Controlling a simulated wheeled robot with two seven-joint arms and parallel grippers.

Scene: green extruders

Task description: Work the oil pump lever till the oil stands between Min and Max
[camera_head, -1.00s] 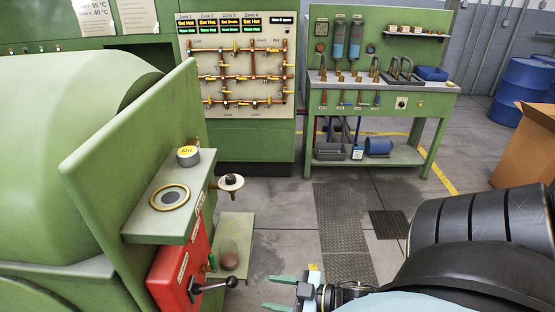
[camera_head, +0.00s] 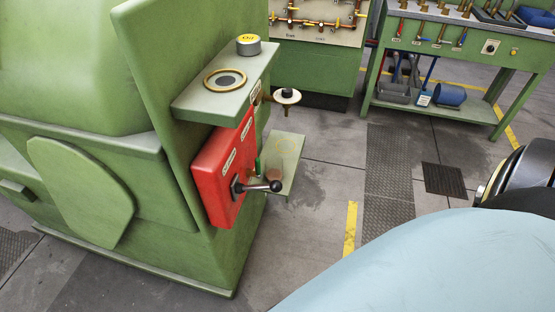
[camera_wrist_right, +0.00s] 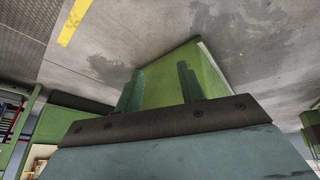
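In the head view, a red box (camera_head: 222,172) is fixed to the green machine's side below a shelf. Its lever (camera_head: 260,187) sticks out to the right and ends in a black knob. Small labels on the box are too small to read, and I cannot make out Min or Max marks or an oil level. My right gripper (camera_wrist_right: 159,72) shows only in the wrist view. Its two teal fingers stand apart with a green surface beyond them, and nothing is clearly held. The lever is not recognisable there. My left gripper is in no current view.
A shelf (camera_head: 190,103) above the box carries a yellow-topped Oil tin (camera_head: 249,45) and a round ring (camera_head: 225,79). A lower green shelf (camera_head: 290,165) juts out beside the lever. My pale blue arm fills the bottom right. Open floor lies right of the machine.

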